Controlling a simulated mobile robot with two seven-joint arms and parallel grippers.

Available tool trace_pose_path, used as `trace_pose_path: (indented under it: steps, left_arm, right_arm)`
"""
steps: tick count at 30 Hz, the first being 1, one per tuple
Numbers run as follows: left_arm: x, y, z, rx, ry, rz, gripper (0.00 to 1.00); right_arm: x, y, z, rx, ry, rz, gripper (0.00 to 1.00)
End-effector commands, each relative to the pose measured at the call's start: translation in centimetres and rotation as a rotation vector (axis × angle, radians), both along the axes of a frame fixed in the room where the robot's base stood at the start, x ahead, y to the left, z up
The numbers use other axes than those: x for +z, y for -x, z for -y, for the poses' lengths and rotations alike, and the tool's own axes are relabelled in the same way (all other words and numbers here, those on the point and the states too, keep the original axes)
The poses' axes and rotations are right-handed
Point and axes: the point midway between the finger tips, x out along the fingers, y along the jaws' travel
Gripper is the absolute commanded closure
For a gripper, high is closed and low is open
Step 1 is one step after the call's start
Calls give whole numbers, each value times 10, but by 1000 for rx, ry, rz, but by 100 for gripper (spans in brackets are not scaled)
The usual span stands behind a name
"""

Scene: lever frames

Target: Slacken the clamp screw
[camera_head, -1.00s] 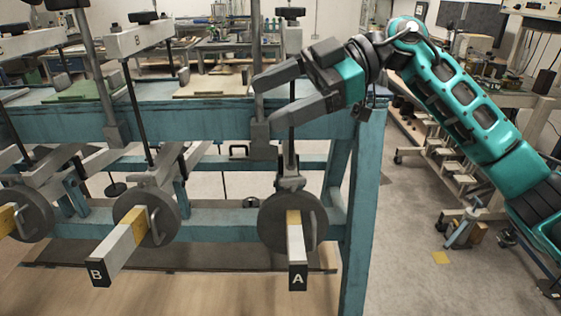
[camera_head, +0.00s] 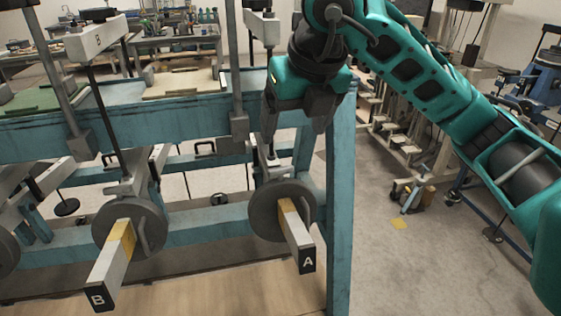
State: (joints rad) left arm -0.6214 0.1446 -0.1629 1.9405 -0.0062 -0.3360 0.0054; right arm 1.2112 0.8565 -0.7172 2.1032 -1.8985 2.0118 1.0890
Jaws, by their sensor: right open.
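Lever bar A (camera_head: 300,240) has a yellow band and a black end, and sticks out through a dark round disc (camera_head: 264,215). Lever bar B (camera_head: 112,262) and its disc (camera_head: 148,205) are to the left, with a curved handle on the disc's face. I cannot tell which part is the clamp screw. My right gripper (camera_head: 293,128) points down, open, in front of the blue beam near its right end. It is above disc A, and its fingers appear to hold nothing. The lower rod at A shows just below the left finger. My left gripper is not in view.
The blue frame's beam (camera_head: 180,126) and right post (camera_head: 340,215) stand close to my right arm. Upright grey posts (camera_head: 234,70) rise from the beam. Open floor (camera_head: 400,270) lies to the right, with a trolley behind.

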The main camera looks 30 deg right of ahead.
Motion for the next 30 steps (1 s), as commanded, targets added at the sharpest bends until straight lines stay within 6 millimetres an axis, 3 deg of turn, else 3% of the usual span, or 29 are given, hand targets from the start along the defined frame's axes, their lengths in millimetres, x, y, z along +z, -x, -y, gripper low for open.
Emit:
trace_pose_path:
  steps: [18, 30]
  left_arm:
    - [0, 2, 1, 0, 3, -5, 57]
    - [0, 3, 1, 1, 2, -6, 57]
  right_arm:
    - [-85, -35, 2, -2, -4, -6, 19]
    - [-100, -41, 2, -1, -3, -2, 19]
